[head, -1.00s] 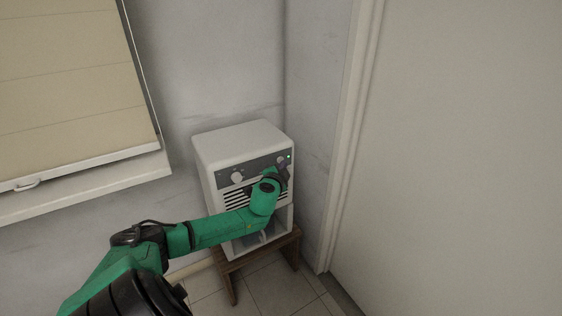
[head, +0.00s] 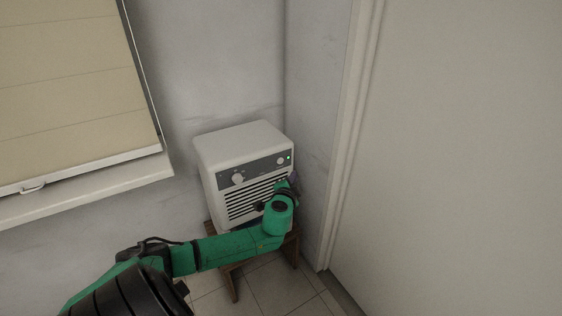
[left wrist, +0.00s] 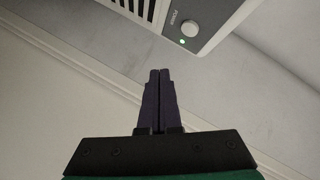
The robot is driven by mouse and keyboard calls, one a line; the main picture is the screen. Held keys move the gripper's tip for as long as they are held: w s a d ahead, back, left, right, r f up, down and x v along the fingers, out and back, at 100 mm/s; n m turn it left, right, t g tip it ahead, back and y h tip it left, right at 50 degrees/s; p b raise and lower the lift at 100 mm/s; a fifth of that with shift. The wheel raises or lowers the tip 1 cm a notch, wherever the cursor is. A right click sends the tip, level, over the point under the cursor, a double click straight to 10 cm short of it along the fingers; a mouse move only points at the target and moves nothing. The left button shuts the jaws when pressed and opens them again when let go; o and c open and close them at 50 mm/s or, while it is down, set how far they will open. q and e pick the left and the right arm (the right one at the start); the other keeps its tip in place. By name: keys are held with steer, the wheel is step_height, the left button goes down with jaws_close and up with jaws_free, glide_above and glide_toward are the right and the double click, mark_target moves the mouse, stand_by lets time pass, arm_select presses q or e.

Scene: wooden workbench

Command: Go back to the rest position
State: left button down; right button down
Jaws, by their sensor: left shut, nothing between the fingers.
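My left arm (head: 235,248) comes in from the lower left in the head view. Its gripper (head: 294,178) is mostly hidden behind the wrist, by the right front edge of a white heater-like box. In the left wrist view the left gripper (left wrist: 160,76) is shut, with its dark fingers together and nothing between them. It points at bare wall, apart from the box. My right gripper is in neither view.
The white box (head: 240,140) stands on a wooden stool (head: 232,278) in the corner. Its power knob (left wrist: 189,28) has a lit green light (left wrist: 182,42) beside it. A window blind (head: 70,80) is left, a white door (head: 460,150) right.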

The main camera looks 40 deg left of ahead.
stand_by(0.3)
arm_select(q)
steer(key=s+f+g+h+p, duration=0.1)
steer(key=s+f+g, duration=0.1)
steer(key=s+f, duration=0.5)
steer(key=s+f+n+g+h+p, duration=0.1)
steer(key=s+f+g+p, duration=0.2)
steer(key=f, duration=0.8)
steer(key=s+f+g+h, duration=0.1)
steer(key=s+f+g, duration=0.1)
steer(key=s+f, duration=0.55)
steer(key=s+d+f+g+h+p, duration=0.1)
steer(key=s+d+f, duration=0.4)
steer(key=s, duration=0.4)
steer(key=s+d+f+n+g+h+p, duration=0.1)
steer(key=s+d+f+g+h, duration=0.1)
steer(key=s+d+f, duration=0.3)
steer(key=s+d+f+n+g+h+p, duration=0.1)
steer(key=s+d+f, duration=0.4)
steer(key=s, duration=0.8)
steer(key=shift+d+f+g, duration=0.25)
steer(key=shift+f+g, duration=0.1)
steer(key=shift+g, duration=0.35)
